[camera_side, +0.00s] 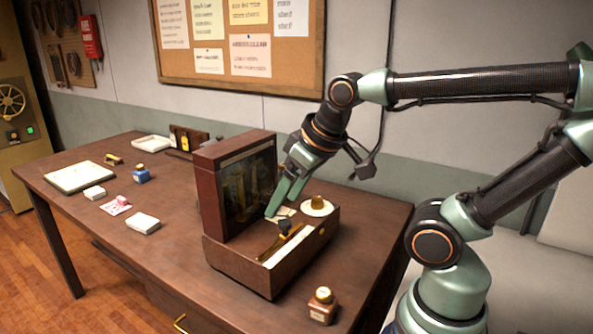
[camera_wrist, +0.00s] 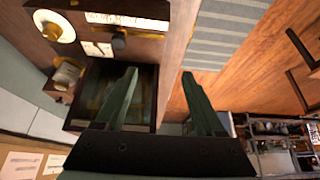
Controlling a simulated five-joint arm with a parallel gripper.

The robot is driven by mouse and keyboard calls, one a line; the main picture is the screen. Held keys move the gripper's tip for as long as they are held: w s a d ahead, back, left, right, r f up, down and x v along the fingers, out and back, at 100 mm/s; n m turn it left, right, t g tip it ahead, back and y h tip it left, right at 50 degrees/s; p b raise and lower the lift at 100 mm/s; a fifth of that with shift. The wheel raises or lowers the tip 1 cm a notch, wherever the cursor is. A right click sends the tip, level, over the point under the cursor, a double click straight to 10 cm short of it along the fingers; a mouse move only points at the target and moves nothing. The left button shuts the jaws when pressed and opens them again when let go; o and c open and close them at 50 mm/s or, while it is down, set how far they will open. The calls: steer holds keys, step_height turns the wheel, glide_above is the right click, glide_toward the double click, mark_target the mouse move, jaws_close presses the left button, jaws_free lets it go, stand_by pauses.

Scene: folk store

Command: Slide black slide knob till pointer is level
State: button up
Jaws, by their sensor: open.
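A wooden balance box (camera_side: 262,268) stands on the table, with an upright glass-fronted case (camera_side: 243,190) at its back. The black slide knob (camera_side: 285,226) sits on a brass bar along the base's front, beside a pale scale strip. It appears as a small dark shape in the wrist view (camera_wrist: 119,41). A white pan with a brass weight (camera_side: 317,205) is at the base's right. The pointer cannot be made out behind the dark glass. My gripper (camera_side: 284,204) is open and empty, close to the glass front, above and behind the knob. In the wrist view its fingers (camera_wrist: 160,76) are apart.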

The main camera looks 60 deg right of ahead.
stand_by(0.5)
steer(key=m+g, duration=0.6)
steer(key=m, duration=1.2)
glide_above(284, 222)
step_height(284, 222, down, 3)
steer(key=shift+f, duration=4.75)
steer(key=c, duration=0.9)
steer(key=shift+c, duration=0.2)
